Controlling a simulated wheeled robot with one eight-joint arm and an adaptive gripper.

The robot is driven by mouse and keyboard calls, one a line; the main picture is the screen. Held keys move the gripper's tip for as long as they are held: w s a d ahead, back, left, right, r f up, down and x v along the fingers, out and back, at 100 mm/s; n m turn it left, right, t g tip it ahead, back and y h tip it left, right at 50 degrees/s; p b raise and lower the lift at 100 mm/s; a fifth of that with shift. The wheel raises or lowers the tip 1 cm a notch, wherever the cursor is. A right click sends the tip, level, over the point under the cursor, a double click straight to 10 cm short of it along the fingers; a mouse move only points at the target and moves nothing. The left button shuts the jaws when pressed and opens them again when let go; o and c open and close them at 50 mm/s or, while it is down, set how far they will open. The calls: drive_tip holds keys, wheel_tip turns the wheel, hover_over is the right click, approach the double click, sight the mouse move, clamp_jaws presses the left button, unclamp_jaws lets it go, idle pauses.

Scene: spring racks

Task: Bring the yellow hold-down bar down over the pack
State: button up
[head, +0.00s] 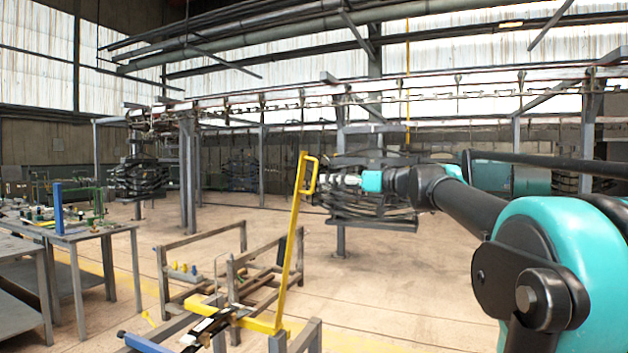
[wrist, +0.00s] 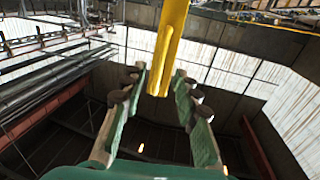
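The yellow hold-down bar (head: 293,220) stands raised, nearly upright and leaning slightly right at its top, in the head view. A yellow loop handle (head: 311,178) sticks out to the right near its upper end. My gripper (head: 322,180) is at that handle, coming from the right. In the wrist view, yellow metal (wrist: 168,45) reaches down from the top into the space between my open fingers, with gaps on both sides. What looks like the pack (head: 205,327), dark and silver strips, lies low on the rack, left of the bar's foot, partly cut off by the frame edge.
A grey and brown metal rack frame (head: 243,262) stands behind the bar's lower part. A workbench (head: 95,232) with parts is at the left. A cluster of dark springs (head: 372,210) hangs behind my gripper. The floor right of the rack is clear.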

sight(314, 179)
drive_tip(key=x, duration=0.6)
drive_tip(key=shift+w+a, duration=0.2)
drive_tip(key=shift+a, duration=0.15)
drive_tip(key=shift+c, duration=0.5)
clamp_jaws()
